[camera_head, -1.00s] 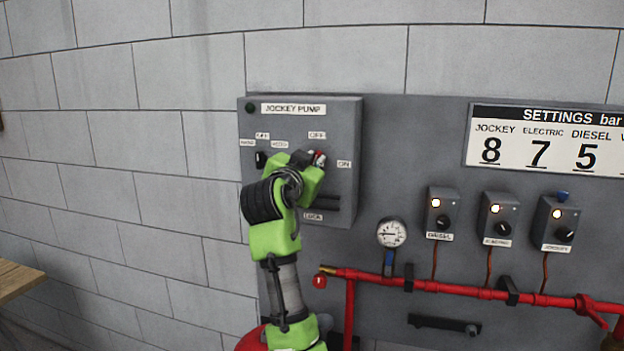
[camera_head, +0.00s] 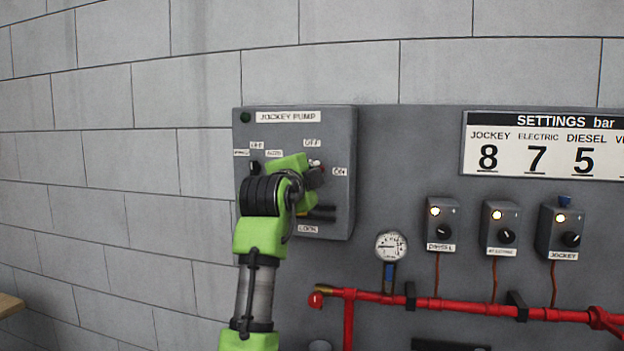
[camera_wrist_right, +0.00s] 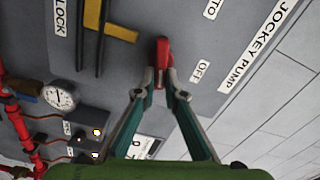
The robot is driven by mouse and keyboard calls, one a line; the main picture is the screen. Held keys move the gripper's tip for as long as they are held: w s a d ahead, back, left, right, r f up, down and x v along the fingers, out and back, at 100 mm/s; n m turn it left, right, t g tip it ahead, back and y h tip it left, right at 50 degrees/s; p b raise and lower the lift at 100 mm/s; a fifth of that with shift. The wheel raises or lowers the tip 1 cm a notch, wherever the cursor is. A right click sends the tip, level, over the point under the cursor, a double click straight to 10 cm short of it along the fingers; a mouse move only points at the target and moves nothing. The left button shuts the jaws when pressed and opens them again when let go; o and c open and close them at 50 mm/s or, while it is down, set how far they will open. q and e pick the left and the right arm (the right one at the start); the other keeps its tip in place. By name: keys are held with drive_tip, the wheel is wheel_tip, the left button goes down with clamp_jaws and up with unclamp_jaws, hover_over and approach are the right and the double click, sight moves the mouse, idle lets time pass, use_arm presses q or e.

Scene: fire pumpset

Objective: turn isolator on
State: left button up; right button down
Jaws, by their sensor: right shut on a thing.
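The isolator is a small red handle (camera_wrist_right: 162,52) on the grey jockey pump box (camera_head: 345,215). In the head view, most of it is hidden by my right gripper (camera_head: 314,170), near the OFF label (camera_head: 312,142) and the ON label (camera_head: 340,171). In the right wrist view, the fingertips of my right gripper (camera_wrist_right: 160,88) are closed together on the handle's near end. An OFF label (camera_wrist_right: 201,71) is beside it. The handle's exact angle is hard to tell in the head view. My left gripper is not in view.
The box also carries a small black selector (camera_head: 255,168) and a dark green lamp (camera_head: 245,117). To the right are a pressure gauge (camera_head: 391,246), several lit switch boxes and a red pipe (camera_head: 450,304). The brick wall at left is clear.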

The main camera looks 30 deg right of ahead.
drive_tip(key=shift+f+m+b, duration=0.2)
drive_tip(key=shift+m, duration=0.55)
drive_tip(key=shift+f+m+b, duration=0.15)
drive_tip(key=shift+m+b, duration=0.05)
drive_tip(key=shift+m, duration=0.55)
drive_tip(key=c, duration=2.1)
unclamp_jaws()
drive_tip(key=shift+r, duration=0.15)
